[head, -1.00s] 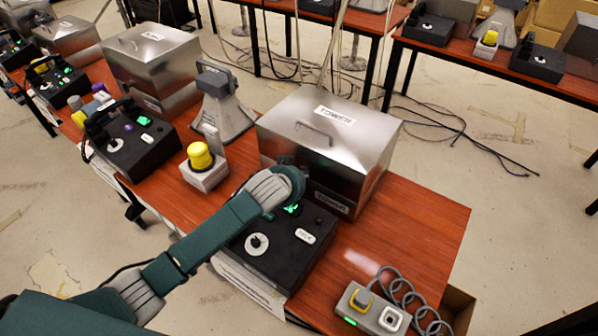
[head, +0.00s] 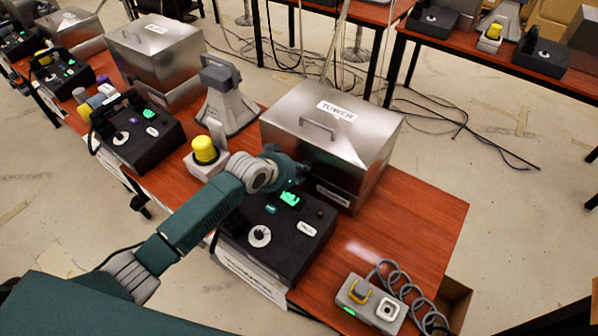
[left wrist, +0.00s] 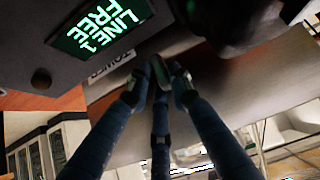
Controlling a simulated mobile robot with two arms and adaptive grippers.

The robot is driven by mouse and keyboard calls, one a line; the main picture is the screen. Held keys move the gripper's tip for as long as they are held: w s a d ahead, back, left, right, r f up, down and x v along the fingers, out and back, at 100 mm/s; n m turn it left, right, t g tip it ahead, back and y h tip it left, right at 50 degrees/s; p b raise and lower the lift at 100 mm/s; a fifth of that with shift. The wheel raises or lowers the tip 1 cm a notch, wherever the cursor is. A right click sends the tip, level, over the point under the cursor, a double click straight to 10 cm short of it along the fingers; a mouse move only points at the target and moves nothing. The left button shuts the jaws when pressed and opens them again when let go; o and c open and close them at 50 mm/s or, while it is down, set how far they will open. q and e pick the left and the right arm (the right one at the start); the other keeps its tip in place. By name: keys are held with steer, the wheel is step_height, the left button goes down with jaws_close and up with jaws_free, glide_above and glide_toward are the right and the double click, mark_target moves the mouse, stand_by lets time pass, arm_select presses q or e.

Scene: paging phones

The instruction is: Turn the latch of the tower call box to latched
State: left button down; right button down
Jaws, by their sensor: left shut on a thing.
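The tower call box (head: 340,120) is a steel box with a lid handle and a TOWER label, standing on the red-brown table. My left gripper (head: 303,172) is at its front face, above the back of the black console. In the left wrist view my gripper's fingers (left wrist: 160,80) are shut around a small grey metal piece, seemingly the latch (left wrist: 160,68), beside the TOWER plate (left wrist: 110,66). The fingers hide much of it, and I cannot tell which way it is turned. My right gripper is not in view.
The black console (head: 275,235) sits before the box; its green screen reads "LINE 1 FREE" in the left wrist view. A yellow-topped lamp (head: 204,150) and grey horn (head: 228,100) stand left. A grey button unit (head: 370,300) with coiled cable lies right.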

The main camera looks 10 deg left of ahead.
arm_select(q)
steer(key=c, duration=1.8)
jaws_free()
steer(key=v, duration=1.2)
